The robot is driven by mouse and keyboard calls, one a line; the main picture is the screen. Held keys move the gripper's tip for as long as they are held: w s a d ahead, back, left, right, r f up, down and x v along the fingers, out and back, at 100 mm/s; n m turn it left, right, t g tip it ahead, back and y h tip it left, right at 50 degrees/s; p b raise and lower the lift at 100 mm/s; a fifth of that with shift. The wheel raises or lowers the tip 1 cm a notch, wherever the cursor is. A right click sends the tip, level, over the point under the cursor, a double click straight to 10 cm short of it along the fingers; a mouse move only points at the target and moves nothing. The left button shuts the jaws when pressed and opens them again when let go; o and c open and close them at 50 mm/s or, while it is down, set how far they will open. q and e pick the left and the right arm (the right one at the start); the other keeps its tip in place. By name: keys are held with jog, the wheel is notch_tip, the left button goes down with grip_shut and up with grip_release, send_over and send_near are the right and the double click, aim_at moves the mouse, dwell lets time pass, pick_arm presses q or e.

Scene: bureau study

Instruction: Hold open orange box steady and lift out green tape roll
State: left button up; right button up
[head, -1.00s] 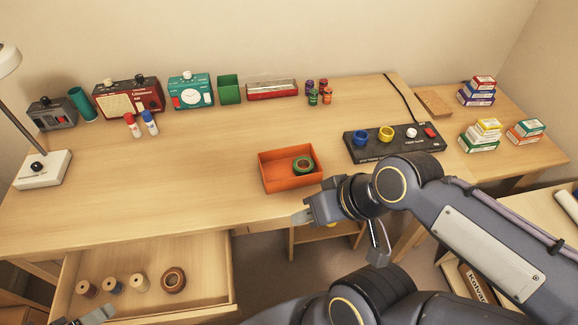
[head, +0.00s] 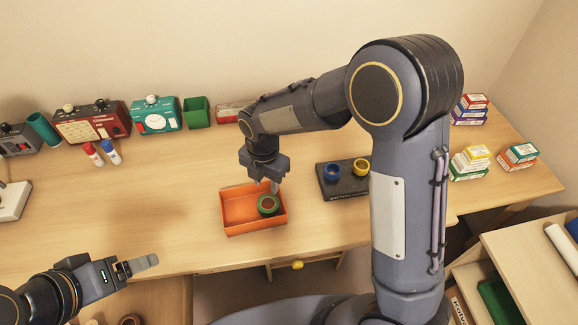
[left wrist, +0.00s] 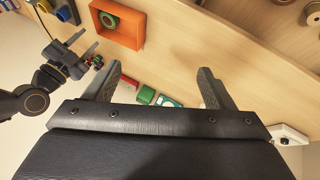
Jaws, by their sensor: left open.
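The open orange box (head: 240,228) stands on the desk and also shows in the left wrist view (left wrist: 128,38). The green tape roll (head: 268,205) lies inside it at the right end, and shows in the left wrist view (left wrist: 109,19). My right gripper (head: 272,187) points down above the box's back right part, close to the roll but not holding it. Its fingers look parted in the left wrist view (left wrist: 86,45). My left gripper (head: 140,265) is open and empty, left of the box near the desk's front edge; its two fingers (left wrist: 160,72) are spread.
A black tray (head: 345,185) with a blue roll (head: 332,171) and a yellow roll (head: 361,167) stands right of the box. The desk left of the box is clear.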

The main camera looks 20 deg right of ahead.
pick_arm(q)
jog(key=shift+w+d, duration=0.15)
jog(key=shift+d, duration=0.05)
jog(key=c, duration=0.5)
jog(key=shift+c, duration=1.1)
jog(key=shift+w+a+r+m, duration=0.1)
jog(key=shift+w+m, duration=0.2)
jog(key=shift+m, duration=0.4)
jog(key=shift+c, duration=1.1)
jog(key=w+m+g, duration=0.1)
jog(key=w+m, duration=0.1)
jog(key=m, duration=0.1)
jog(key=w+m, duration=0.2)
jog(key=m, duration=0.2)
jog(key=w+f+m+g+y, duration=0.1)
jog(key=w+m, duration=0.2)
jog(key=shift+d+f+g, duration=0.1)
jog(key=shift+d+g, duration=0.2)
jog(key=shift+c, duration=0.3)
jog(key=m+g+y, duration=0.3)
jog(key=m, duration=2.3)
send_over(225, 218)
notch_tip(225, 218, down, 16)
jog(key=shift+w+f, duration=0.1)
jog(key=shift+f, duration=3.45)
